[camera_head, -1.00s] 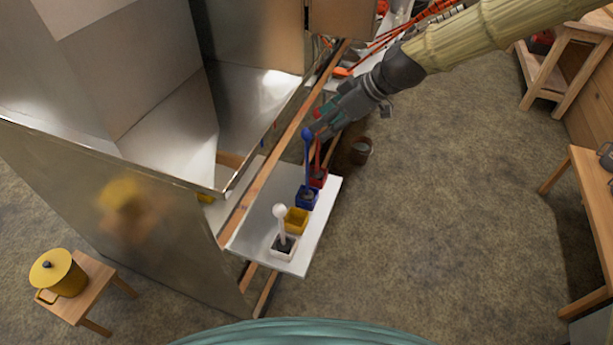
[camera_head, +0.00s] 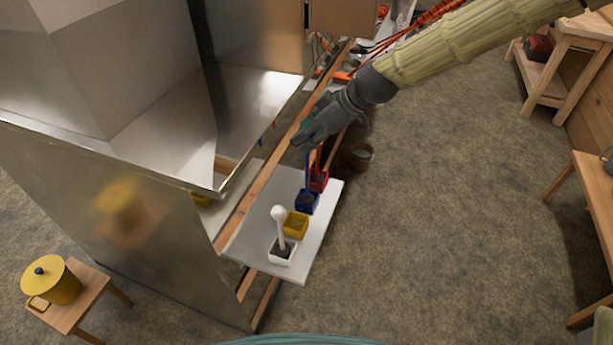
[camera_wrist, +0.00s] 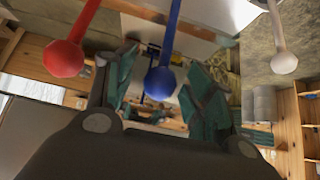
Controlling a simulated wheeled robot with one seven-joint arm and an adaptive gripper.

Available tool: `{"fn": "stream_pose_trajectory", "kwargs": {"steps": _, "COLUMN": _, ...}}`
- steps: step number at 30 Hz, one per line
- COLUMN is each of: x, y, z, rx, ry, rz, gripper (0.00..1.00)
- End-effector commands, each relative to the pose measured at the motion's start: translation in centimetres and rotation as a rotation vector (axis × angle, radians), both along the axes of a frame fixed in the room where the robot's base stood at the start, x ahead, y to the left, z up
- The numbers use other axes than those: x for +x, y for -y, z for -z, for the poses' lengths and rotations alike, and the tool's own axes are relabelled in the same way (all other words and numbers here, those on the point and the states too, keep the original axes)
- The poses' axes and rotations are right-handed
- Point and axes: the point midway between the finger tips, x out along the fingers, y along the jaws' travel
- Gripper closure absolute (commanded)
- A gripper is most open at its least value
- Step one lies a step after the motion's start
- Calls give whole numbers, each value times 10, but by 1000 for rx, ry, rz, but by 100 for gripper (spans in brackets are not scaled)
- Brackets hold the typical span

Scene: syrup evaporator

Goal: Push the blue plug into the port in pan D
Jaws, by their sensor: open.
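The blue plug (camera_head: 307,172) has a long thin blue stem and stands upright in a blue square cup (camera_head: 306,205) on a white shelf. Its round blue knob (camera_wrist: 160,83) shows in the wrist view between my two green fingers. My gripper (camera_head: 306,135) is open at the top of the stem and hides the knob in the head view. The fingers (camera_wrist: 162,90) are apart on either side of the knob, with no clear contact. Steel pans (camera_head: 265,95) lie to the left. I cannot tell which is pan D, and no port is recognisable.
On the shelf (camera_head: 310,255) stand a red plug (camera_wrist: 63,58) close by, a yellow cup (camera_head: 296,223) and a white plug (camera_head: 279,225). A yellow pot (camera_head: 52,282) stands on a stool. The middle floor is clear.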

Motion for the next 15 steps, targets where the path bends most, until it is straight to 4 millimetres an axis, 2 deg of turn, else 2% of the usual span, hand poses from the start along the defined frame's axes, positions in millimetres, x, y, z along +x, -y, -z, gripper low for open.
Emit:
{"fn": "stream_pose_trajectory", "kwargs": {"steps": 3, "x": 0, "y": 0, "z": 0, "rx": 0, "ry": 0, "rz": 0, "gripper": 46}}
{"fn": "stream_pose_trajectory", "kwargs": {"steps": 12, "x": 0, "y": 0, "z": 0, "rx": 0, "ry": 0, "rz": 0, "gripper": 100}}
{"fn": "stream_pose_trajectory", "kwargs": {"steps": 15, "x": 0, "y": 0, "z": -1, "rx": 0, "ry": 0, "rz": 0, "gripper": 100}}
